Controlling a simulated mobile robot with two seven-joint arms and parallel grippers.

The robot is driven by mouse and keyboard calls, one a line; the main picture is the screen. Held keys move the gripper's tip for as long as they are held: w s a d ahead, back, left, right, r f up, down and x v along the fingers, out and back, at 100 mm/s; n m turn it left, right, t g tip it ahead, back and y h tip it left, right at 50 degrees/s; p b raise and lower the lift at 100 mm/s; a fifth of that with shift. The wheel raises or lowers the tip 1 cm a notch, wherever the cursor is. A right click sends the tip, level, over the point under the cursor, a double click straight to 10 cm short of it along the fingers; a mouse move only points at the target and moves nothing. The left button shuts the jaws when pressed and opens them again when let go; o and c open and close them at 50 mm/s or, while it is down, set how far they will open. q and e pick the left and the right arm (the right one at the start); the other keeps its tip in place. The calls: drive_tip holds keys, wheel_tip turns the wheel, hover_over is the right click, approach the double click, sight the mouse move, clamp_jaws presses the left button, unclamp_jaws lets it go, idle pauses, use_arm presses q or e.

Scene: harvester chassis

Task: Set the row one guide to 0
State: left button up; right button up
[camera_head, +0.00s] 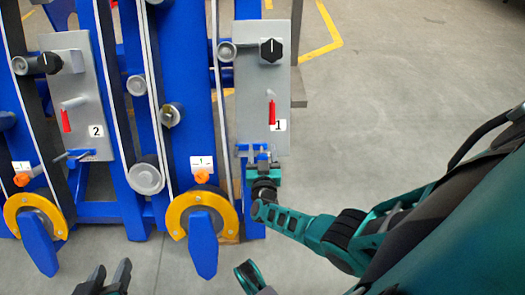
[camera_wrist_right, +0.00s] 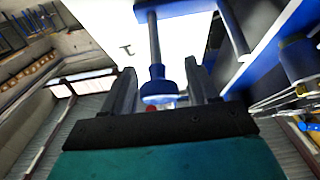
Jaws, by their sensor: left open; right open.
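The row one panel (camera_head: 250,95) is a grey upright plate labelled 1, with a black knob (camera_head: 271,50) and a red-handled lever (camera_head: 271,110). Its lower edge carries a blue fitting, largely hidden by my right gripper (camera_head: 262,168). In the right wrist view, a blue lever with a flared end (camera_wrist_right: 158,85) stands between the two open fingers of my right gripper (camera_wrist_right: 160,82). I cannot tell whether they touch it. No printed marking names the guide. My left gripper (camera_head: 103,278) is open and empty at the bottom left, only its fingertips showing.
The row two panel (camera_head: 80,105), labelled 2, stands at the left on the blue frame. Yellow rings (camera_head: 203,207) with orange knobs (camera_head: 202,176) and small white labels sit low on the frame. The grey floor (camera_head: 400,100) to the right is clear.

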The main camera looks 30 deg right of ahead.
drive_tip(key=shift+c, duration=0.3)
clamp_jaws()
drive_tip(key=shift+d, duration=0.1)
